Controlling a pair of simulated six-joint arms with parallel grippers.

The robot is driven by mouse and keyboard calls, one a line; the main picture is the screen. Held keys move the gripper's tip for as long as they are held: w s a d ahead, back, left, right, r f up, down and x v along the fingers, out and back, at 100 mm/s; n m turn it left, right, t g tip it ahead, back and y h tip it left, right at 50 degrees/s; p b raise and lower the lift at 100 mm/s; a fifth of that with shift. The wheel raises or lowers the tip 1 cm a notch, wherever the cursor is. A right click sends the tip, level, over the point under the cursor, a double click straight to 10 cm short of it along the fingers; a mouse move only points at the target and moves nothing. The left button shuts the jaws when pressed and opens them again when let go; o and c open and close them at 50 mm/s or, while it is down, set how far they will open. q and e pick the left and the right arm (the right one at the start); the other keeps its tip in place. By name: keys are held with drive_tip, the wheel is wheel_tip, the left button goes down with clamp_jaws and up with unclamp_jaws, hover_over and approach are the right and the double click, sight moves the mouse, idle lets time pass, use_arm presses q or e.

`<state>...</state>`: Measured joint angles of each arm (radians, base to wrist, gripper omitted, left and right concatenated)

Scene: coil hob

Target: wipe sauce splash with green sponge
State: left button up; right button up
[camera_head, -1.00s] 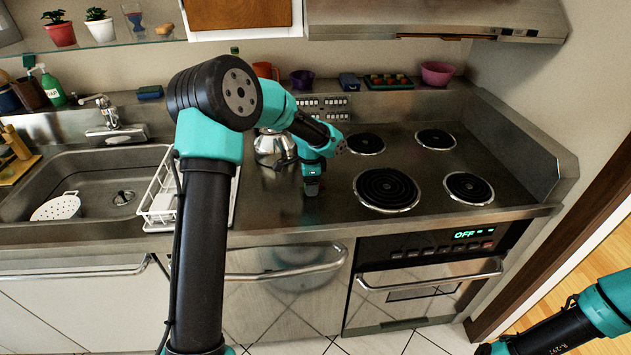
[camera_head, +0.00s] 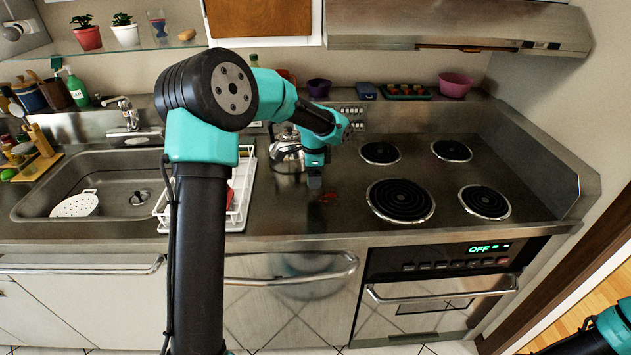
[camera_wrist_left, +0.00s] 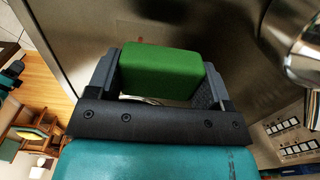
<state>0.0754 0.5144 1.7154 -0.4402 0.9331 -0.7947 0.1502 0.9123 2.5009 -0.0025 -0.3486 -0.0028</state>
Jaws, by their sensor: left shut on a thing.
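My left gripper (camera_head: 314,182) is low over the steel counter, between the kettle and the coil burners. It is shut on the green sponge (camera_wrist_left: 160,70), which shows between its two fingers in the left wrist view. In the head view the gripper hides the sponge, and I cannot tell whether the sponge touches the counter. A small red sauce splash (camera_head: 328,196) lies on the counter just right of and in front of the gripper. Part of my right arm shows at the lower right edge of the head view, but its gripper is out of view.
A metal kettle (camera_head: 287,158) stands close left of my left gripper. A white dish rack (camera_head: 243,190) and the sink (camera_head: 110,165) are farther left. Several coil burners, including the front left one (camera_head: 400,200), lie to the right. The counter's front strip is clear.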

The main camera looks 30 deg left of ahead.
use_arm(q)
drive_tip(key=shift+r, duration=0.8)
